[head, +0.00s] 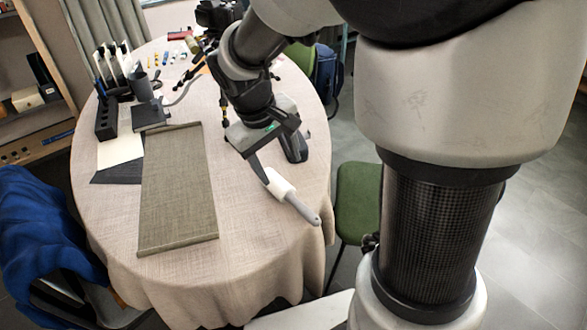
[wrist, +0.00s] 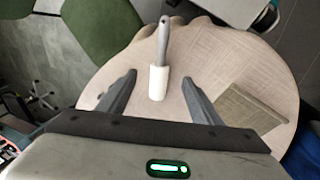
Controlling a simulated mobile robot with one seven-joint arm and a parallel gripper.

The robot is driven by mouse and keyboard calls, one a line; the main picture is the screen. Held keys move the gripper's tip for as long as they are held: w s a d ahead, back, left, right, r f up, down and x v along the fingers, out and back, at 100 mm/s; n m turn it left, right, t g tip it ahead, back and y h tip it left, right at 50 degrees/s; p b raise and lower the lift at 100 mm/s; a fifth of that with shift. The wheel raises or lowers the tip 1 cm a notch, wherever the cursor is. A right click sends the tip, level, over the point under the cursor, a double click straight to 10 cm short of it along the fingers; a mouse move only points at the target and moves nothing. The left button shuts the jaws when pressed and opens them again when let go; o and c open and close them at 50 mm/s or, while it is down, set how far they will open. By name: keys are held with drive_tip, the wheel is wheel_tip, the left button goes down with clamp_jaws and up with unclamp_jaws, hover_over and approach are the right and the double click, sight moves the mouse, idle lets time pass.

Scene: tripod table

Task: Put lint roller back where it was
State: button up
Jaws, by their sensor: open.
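The lint roller (head: 290,196) has a white roll and a grey handle. In the head view it lies near the right edge of the round table (head: 265,235), its handle pointing toward the front right. It also shows in the wrist view (wrist: 158,80), ahead of my gripper and between the lines of its two fingers. My gripper (head: 277,166) is open and empty, just behind the white end of the roller in the head view. Both fingers show spread apart in the wrist view (wrist: 160,88). I cannot tell how high the fingers are above the table.
A grey-brown mat (head: 178,190) lies left of the roller. A black organizer (head: 106,118), a dark cup (head: 141,86) and a tripod (head: 220,20) stand farther back. A green chair (head: 358,200) is by the right edge. The front of the table is clear.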

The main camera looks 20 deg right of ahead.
drive_tip(key=s+d+r+m+t+y, duration=0.1)
drive_tip(key=s+r+m+t, duration=0.3)
drive_tip(key=s+r, duration=0.7)
drive_tip(key=s+y, duration=0.1)
drive_tip(key=s, duration=0.3)
drive_tip(key=shift+s+r+y, duration=0.15)
drive_tip(key=shift+s+y, duration=0.05)
drive_tip(key=shift+y, duration=0.2)
drive_tip(key=shift+d, duration=0.2)
